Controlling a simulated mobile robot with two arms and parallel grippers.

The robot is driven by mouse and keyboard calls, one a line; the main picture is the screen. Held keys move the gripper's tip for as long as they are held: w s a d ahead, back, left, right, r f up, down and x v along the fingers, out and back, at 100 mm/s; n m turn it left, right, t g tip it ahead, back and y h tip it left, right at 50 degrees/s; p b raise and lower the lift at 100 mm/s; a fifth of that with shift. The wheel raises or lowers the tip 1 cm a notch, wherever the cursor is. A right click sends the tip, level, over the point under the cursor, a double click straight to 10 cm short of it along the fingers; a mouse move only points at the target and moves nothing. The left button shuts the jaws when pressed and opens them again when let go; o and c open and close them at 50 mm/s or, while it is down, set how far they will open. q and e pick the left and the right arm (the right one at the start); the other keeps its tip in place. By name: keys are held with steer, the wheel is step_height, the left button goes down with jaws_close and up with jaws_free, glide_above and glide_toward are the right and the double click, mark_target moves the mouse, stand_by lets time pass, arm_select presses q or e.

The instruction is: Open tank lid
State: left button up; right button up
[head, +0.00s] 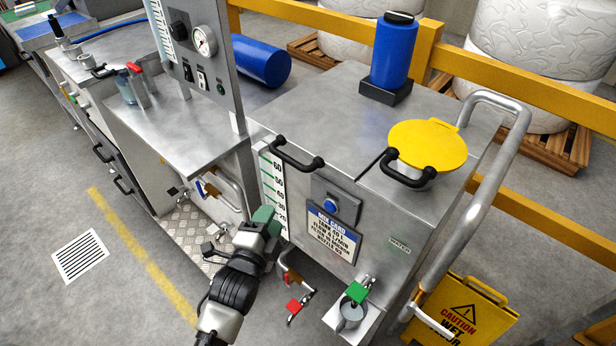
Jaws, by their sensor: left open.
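The steel tank (335,120) stands right of centre. A round yellow lid (428,143) lies flat over a short neck on its top, towards the right. A black bar handle (408,176) is at the lid's front edge. Another black bar handle (297,156) is at the tank top's front left edge. My left gripper (268,220) is in front of the tank's left front, below that second handle and apart from both handles. It is open; its fingers are seen from behind, and nothing shows in them. My right gripper is not in view.
A blue cylinder (393,52) stands behind the yellow lid. A thick steel tube rail (470,215) runs along the tank's right side. A valve with a cup (352,314) and a caution sign (462,312) are below. A gauge panel (198,70) rises left; floor is free front left.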

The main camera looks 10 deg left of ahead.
arm_select(q)
steer(key=m+t, duration=0.2)
glide_toward(288, 157)
steer(key=f, duration=0.1)
steer(key=x, duration=1)
steer(key=shift+r, duration=0.1)
steer(key=shift+c, duration=0.2)
jaws_close()
